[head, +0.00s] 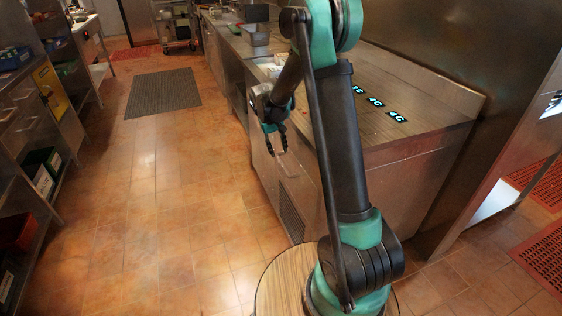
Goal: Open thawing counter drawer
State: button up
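The thawing counter (412,150) is a long stainless steel unit right of centre, with lit blue "4C" displays on its top. Its front faces left, toward the aisle, and my arm hides part of it. A pale, handle-like outline (288,166) shows on the front near my fingertips; its exact shape is too small to tell. No drawer visibly stands out from the front. My gripper (277,152) points down beside the counter front, with its two dark fingers apart and nothing seen between them. I cannot tell whether the fingertips touch the front.
A dark vent grille (291,214) sits low on the counter front. Metal pans (256,36) stand on the far counter top. Open tiled floor (170,190) lies to the left, with a dark mat (163,92) farther back. Shelving (40,125) lines the left side.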

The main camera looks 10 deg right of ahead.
aim_at(282, 163)
jog(key=f, duration=0.3)
jog(key=d+f, duration=0.1)
jog(key=f, duration=0.3)
jog(key=shift+w+d, duration=0.15)
jog(key=shift+d, duration=0.05)
jog(key=shift+c, duration=0.4)
grip_shut()
